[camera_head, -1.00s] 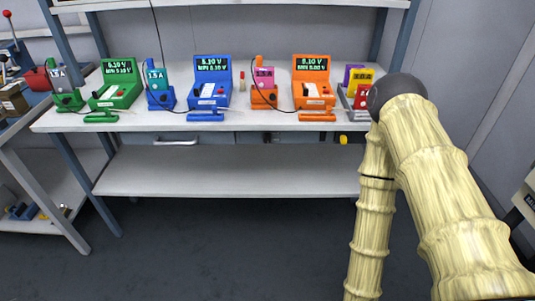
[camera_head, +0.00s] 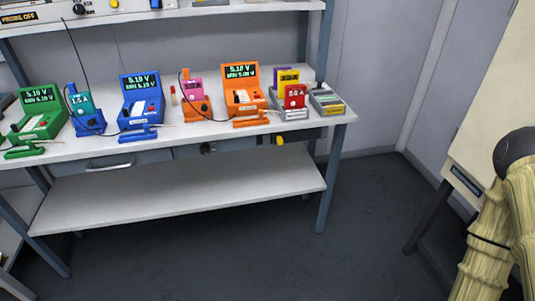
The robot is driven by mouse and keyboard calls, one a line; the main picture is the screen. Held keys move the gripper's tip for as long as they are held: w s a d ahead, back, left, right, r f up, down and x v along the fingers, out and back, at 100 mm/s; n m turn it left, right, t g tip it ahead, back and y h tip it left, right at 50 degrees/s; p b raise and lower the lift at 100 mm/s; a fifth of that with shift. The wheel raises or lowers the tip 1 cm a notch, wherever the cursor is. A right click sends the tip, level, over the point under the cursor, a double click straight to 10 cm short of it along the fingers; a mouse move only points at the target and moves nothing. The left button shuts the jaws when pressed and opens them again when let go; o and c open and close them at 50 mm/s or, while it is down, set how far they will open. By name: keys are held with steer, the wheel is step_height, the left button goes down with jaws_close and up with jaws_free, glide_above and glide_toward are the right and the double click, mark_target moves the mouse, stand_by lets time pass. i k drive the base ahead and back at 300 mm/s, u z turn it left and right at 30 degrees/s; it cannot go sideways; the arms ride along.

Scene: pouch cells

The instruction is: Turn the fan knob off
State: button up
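No label reading "fan" is legible, so I cannot tell which knob is the fan knob. A black knob (camera_head: 207,148) and a yellow knob (camera_head: 279,140) sit under the bench's front edge. Another black knob (camera_head: 80,9) and a small yellow knob (camera_head: 114,4) are on a panel on the upper shelf at the top left, beside a display reading "PROBE OFF" (camera_head: 18,18). My gripper is out of view; only pale, segmented links of my arm with a dark joint show at the right edge, well apart from the bench.
The white bench (camera_head: 340,117) carries green, blue and orange meters (camera_head: 242,80) with matching probes, and small coloured blocks (camera_head: 294,97) near its right end. A lower shelf (camera_head: 180,195) is bare. Dark floor (camera_head: 350,220) is open in front. A pale panel (camera_head: 490,100) stands at right.

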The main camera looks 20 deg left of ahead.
mark_target(204, 148)
steer(key=z, duration=1.1)
steer(key=k, duration=1.05)
steer(key=u, duration=1.8)
steer(key=i, duration=0.5)
steer(key=z, duration=0.05)
